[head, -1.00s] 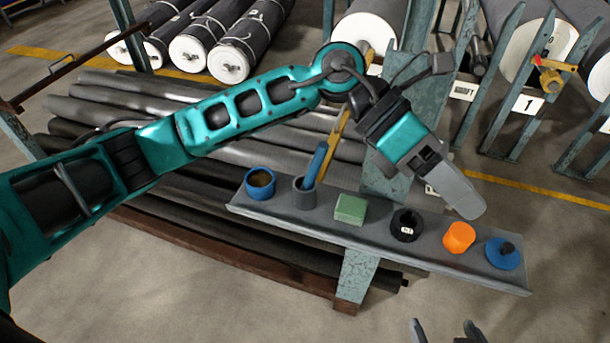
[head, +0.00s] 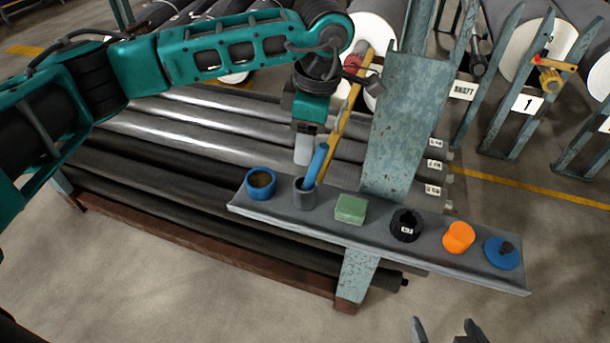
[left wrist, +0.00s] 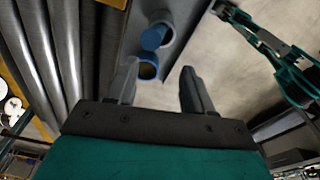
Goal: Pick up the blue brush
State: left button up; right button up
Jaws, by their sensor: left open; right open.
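The blue brush (head: 318,163) stands tilted in a grey cup (head: 305,195) on the narrow grey shelf, with its lower end hidden in the cup. My left gripper (head: 303,152) points down just behind and left of the brush's upper end. In the left wrist view the left gripper (left wrist: 159,66) has its fingers apart and nothing held. The brush (left wrist: 154,37) shows there ahead of the fingers, near the blue-rimmed pot (left wrist: 148,69). I cannot tell whether a finger touches the brush. My right gripper (head: 446,331) is open and empty at the bottom edge.
The shelf (head: 330,228) also holds the blue pot (head: 260,184), a green block (head: 350,209), a black roll (head: 407,225), an orange cylinder (head: 458,237) and a blue disc (head: 502,253). A steel post (head: 400,130) and yellow bar (head: 350,118) stand close by. Grey rolls lie behind.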

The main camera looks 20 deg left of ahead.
pick_arm(q)
send_over(304, 184)
jog(key=shift+w+f+p, duration=0.1)
jog(key=shift+f+p, duration=0.2)
jog(key=shift+f, duration=2.65)
grip_shut()
